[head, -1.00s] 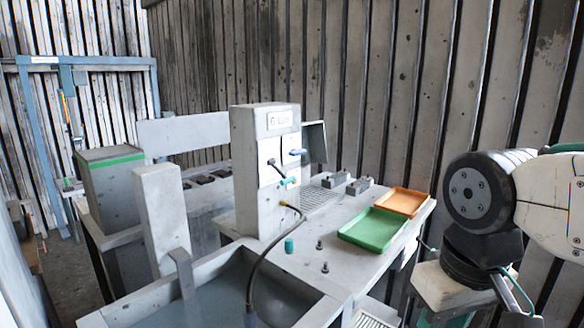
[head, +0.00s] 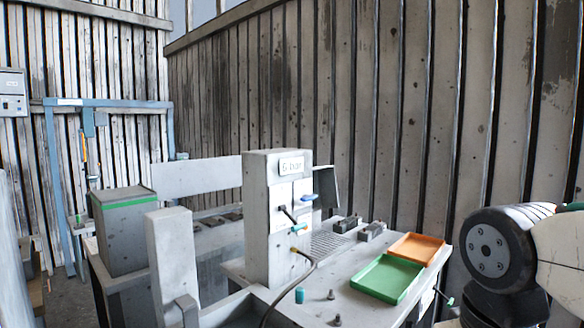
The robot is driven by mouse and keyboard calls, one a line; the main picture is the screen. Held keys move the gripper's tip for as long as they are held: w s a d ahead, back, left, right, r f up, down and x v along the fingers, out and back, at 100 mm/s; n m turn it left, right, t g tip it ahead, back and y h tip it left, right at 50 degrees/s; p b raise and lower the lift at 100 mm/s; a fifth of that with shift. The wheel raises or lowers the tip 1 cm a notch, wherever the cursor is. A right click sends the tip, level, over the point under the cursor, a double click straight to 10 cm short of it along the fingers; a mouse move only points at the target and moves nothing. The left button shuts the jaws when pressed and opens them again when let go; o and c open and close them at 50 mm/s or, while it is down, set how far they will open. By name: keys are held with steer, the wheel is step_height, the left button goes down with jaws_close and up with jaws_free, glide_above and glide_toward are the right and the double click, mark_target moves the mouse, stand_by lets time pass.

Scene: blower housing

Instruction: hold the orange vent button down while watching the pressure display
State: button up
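A grey upright housing (head: 262,215) stands on the bench in the head view. A small white label (head: 291,166) near its top reads what looks like "6 bar". On its front are a black lever (head: 288,214), a blue handle (head: 309,197) and a teal fitting (head: 299,227). I cannot make out an orange vent button or a lit pressure display. An open cover (head: 326,187) stands out at the housing's right side. My arm shows at the right edge, well apart from the housing. My gripper is not in view.
A green tray (head: 387,279) and an orange tray (head: 416,249) lie on the bench's right side. A teal cylinder (head: 299,295) and small dark fittings (head: 331,295) stand in front. A hose (head: 307,274) hangs from the housing. A grey post (head: 172,267) stands left.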

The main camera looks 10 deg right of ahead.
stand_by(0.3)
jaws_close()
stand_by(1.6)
